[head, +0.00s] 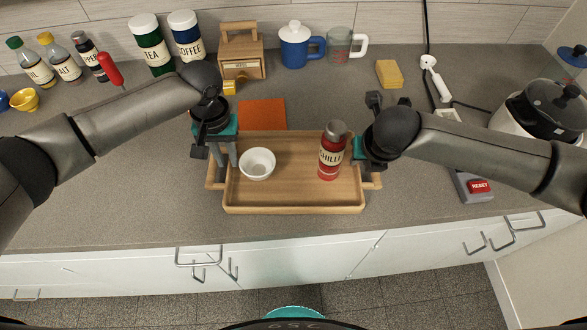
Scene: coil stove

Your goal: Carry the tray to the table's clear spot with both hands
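The light wooden tray (292,209) lies on the grey counter near its front edge. It has a handle on its left end (214,180) and another on its right end (372,181). A white bowl (257,164) sits in the left part of the tray, and a red chilli bottle (331,155) stands upright in the right part. My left gripper (226,160) points down over the tray's left end, its two fingers visibly apart. My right gripper (362,155) is at the tray's right end, behind the bottle; its fingertips are mostly hidden.
An orange cloth (262,114) lies behind the tray. A wooden box (241,58), blue mug (295,48), canisters and bottles line the wall. A yellow sponge (389,74), a reset-button box (474,187) and a white cooker (541,112) are on the right. Counter left of the tray is bare.

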